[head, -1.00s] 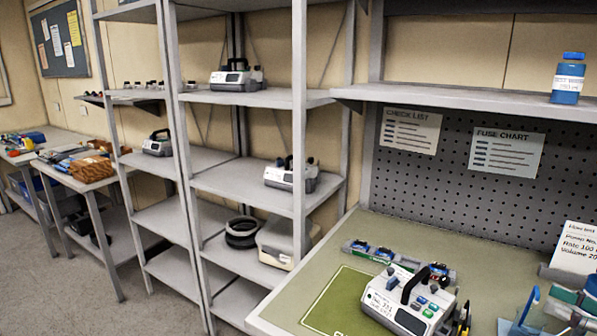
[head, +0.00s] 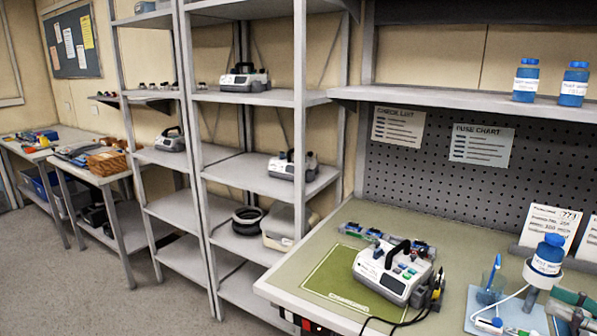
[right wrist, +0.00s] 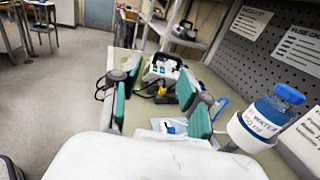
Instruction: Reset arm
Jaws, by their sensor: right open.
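My right gripper (head: 574,304) shows at the lower right edge of the head view, partly cut off. In the right wrist view its two green-padded fingers (right wrist: 160,104) are spread apart with nothing between them. It is over the right part of the bench, beside a blue-capped bottle (head: 547,256) in a white holder. This bottle also shows close to the right finger in the right wrist view (right wrist: 265,117). A white infusion pump (head: 393,273) with a black handle stands on the bench, apart from the gripper. My left gripper is in neither view.
The bench (head: 445,235) has a green marked mat (head: 330,283) under the pump and a dark cable at its front. Two blue bottles (head: 525,80) stand on the upper shelf. Metal shelves (head: 250,180) with other pumps stand at left. The floor (head: 60,285) at left is clear.

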